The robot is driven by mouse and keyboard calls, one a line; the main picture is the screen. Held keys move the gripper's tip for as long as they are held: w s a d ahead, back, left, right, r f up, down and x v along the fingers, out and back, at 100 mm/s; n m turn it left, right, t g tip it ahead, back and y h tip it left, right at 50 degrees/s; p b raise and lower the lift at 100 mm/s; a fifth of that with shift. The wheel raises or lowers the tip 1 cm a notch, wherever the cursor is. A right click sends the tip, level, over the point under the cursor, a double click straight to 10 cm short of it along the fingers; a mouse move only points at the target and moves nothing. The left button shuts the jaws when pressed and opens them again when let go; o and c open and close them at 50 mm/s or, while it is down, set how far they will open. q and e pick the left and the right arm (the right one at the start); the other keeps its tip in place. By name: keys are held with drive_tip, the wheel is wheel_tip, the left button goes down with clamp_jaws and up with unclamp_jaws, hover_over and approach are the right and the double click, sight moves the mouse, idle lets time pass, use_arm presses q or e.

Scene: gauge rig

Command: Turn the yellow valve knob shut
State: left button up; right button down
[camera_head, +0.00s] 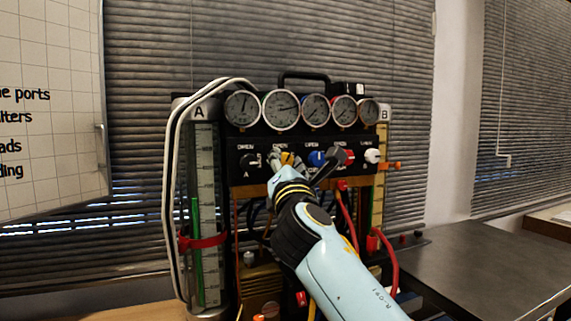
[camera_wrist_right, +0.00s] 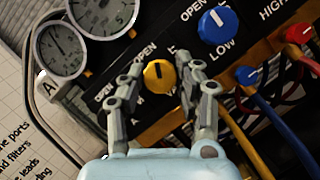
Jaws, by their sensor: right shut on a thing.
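The yellow valve knob (camera_wrist_right: 159,75) sits on the rig's black panel, between the fingers of my right gripper (camera_wrist_right: 160,80) in the right wrist view. A short dark mark shows on its face, and an OPEN label stands beside it. In the head view the yellow knob (camera_head: 288,158) is partly covered by my right gripper (camera_head: 283,162), which reaches up to the panel from below. The right gripper is shut on the knob, one finger at each side. My left gripper is in neither view.
A blue knob (camera_head: 316,158) is close on the right of the yellow one, then a red knob (camera_head: 348,157) and a white knob (camera_head: 372,156). A black knob (camera_head: 250,160) is on the left. Several gauges (camera_head: 280,109) sit above. Red hoses (camera_head: 390,265) hang below.

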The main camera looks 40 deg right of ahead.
drive_tip(key=m+g+h, duration=0.1)
drive_tip(key=m, duration=0.2)
drive_tip(key=shift+r+m+p, duration=0.1)
drive_tip(key=shift+m+p, duration=0.2)
drive_tip(key=shift+p, duration=0.05)
drive_tip(key=m+g+p, duration=0.1)
drive_tip(key=m, duration=0.2)
drive_tip(key=shift+g, duration=0.3)
drive_tip(key=m+p, duration=0.1)
drive_tip(key=m+g+p, duration=0.1)
drive_tip(key=m, duration=0.1)
drive_tip(key=shift+a+r+m, duration=0.1)
drive_tip(key=shift+r+m, duration=0.05)
drive_tip(key=shift+m, duration=0.15)
drive_tip(key=shift+m+g+y+p, duration=0.4)
drive_tip(key=shift+m+g+p, duration=0.35)
drive_tip(key=shift+m, duration=0.55)
drive_tip(key=c, duration=0.9)
unclamp_jaws()
drive_tip(key=shift+c, duration=0.2)
